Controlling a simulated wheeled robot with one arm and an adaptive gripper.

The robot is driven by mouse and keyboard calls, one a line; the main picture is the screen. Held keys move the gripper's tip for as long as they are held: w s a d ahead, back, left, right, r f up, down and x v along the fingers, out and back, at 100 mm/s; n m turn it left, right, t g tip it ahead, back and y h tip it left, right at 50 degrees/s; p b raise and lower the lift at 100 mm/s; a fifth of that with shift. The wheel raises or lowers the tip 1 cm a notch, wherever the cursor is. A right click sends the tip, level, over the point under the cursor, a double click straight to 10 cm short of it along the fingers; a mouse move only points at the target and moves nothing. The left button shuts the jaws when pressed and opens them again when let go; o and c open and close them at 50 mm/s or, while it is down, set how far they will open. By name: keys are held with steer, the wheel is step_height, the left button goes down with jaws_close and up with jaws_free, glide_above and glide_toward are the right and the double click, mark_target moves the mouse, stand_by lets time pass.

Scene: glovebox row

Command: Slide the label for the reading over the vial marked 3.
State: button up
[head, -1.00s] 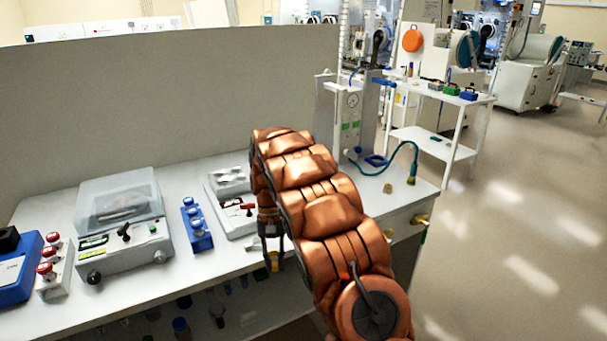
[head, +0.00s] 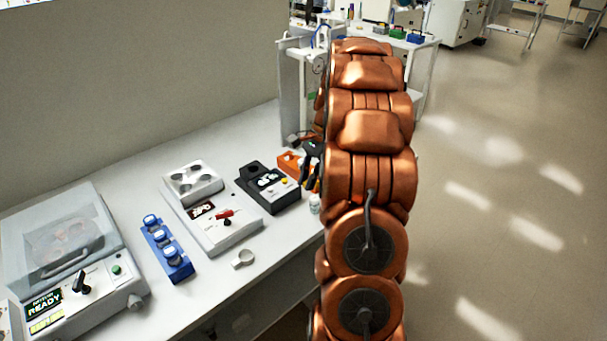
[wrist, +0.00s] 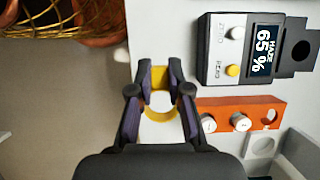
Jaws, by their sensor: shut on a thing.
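My gripper (wrist: 160,95) is shut on a yellow ring-shaped label (wrist: 159,76), held above the bench's edge in the wrist view. A white patch shows inside the ring; I cannot tell whether it is a vial cap or bare bench. In the head view my gripper (head: 312,165) is partly hidden by my arm, and a small white vial (head: 315,204) shows just below it. An orange rack (wrist: 230,105) beside the gripper holds two white-capped vials (wrist: 208,123) and an empty hole; their marks are too small to read. The black meter (wrist: 222,75) reads HAZE 65 %.
Farther left are a white device (head: 230,235), a blue rack with vials (head: 180,268) and a lidded machine (head: 60,245). A pale ring (head: 243,259) lies near the bench's front edge. Open floor lies right.

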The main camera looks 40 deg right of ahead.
steer(key=shift+f, duration=0.15)
steer(key=shift+f+b, duration=1.55)
steer(key=shift+f, duration=3.2)
steer(key=o, duration=0.8)
steer(key=shift+c, duration=0.2)
steer(key=v, duration=1.2)
steer(key=shift+a, duration=0.2)
